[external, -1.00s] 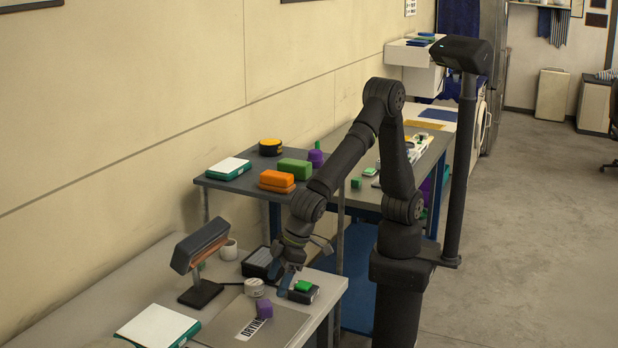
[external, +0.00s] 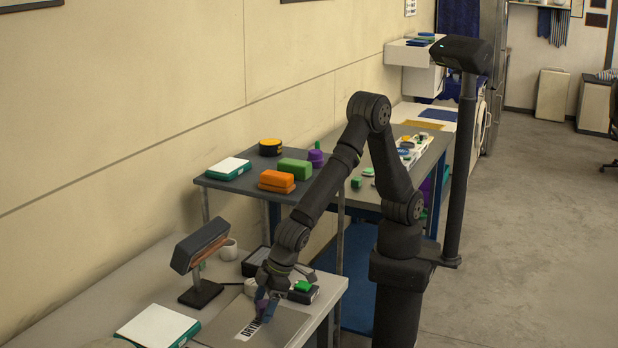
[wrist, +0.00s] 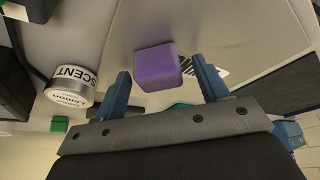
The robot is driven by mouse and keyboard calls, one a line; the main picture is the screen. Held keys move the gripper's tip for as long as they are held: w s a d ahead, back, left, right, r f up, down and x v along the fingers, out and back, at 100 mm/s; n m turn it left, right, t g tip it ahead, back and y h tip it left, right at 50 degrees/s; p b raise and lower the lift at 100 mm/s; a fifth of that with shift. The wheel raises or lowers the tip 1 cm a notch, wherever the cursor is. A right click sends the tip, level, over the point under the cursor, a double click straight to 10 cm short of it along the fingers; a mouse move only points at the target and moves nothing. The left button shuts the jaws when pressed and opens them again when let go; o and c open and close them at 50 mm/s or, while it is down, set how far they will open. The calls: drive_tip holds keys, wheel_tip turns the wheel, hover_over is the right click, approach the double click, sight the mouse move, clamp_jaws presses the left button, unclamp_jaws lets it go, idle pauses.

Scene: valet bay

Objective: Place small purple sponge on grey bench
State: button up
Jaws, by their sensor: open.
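The small purple sponge (wrist: 157,67) lies on a grey mat marked DRYING (external: 283,324) on the near pale bench. My gripper (wrist: 163,84) is open, with its blue fingers at either side of the sponge's near end in the wrist view. I cannot tell whether they touch it. In the external view my gripper (external: 266,308) is low over the mat and mostly hides the sponge. Behind stands a dark grey bench (external: 237,184); another grey-topped bench (external: 362,197) adjoins it to the right.
The dark grey bench holds orange sponges (external: 276,181), a green block (external: 295,168), a purple item (external: 316,157), a yellow-black tin (external: 270,147) and a book (external: 229,169). A lamp (external: 201,246) and a SCENT tin (wrist: 73,84) stand near the mat.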

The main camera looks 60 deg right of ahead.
drive_tip(key=c, duration=1.1)
drive_tip(key=shift+r, duration=0.1)
